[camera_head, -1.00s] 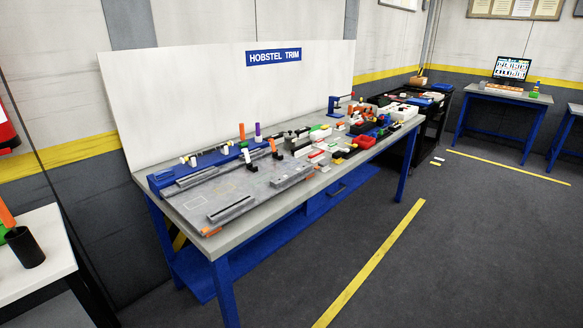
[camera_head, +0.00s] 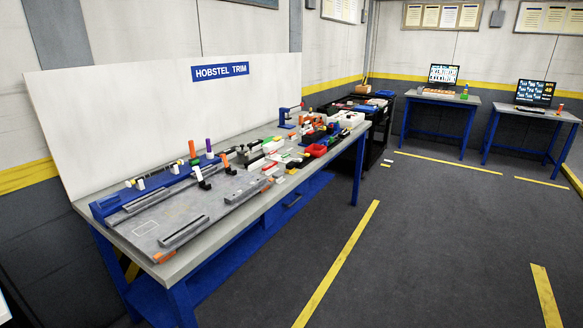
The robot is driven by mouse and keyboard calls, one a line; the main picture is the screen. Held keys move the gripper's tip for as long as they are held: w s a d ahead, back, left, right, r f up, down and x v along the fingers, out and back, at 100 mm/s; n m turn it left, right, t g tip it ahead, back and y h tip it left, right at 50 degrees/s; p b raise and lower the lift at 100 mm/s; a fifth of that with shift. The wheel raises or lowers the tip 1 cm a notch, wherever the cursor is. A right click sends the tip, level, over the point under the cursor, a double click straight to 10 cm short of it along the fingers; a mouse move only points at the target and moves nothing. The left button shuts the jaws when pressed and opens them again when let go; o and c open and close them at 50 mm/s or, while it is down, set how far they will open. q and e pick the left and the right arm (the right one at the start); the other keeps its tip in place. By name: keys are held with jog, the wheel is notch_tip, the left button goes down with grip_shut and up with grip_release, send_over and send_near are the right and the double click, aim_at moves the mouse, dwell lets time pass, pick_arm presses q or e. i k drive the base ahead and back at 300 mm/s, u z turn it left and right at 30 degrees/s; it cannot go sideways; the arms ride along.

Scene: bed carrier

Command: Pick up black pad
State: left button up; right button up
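The workbench (camera_head: 222,210) labelled HOBSTEL TRIM stands at the left and centre, with many small parts on its top. I cannot pick out a black pad for certain at this distance. Neither of my grippers is in view.
Yellow floor lines (camera_head: 340,262) cross the open dark floor at the right. A black cart (camera_head: 372,140) stands behind the bench's far end. Two blue-legged tables with laptops, one laptop (camera_head: 443,75) at the left and another (camera_head: 535,93) at the right, stand at the back.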

aim_at(292, 165)
jog(key=z, duration=0.75)
jog(key=i, duration=1.85)
jog(key=z, duration=2)
jog(key=i, duration=0.7)
jog(key=u, duration=2.8)
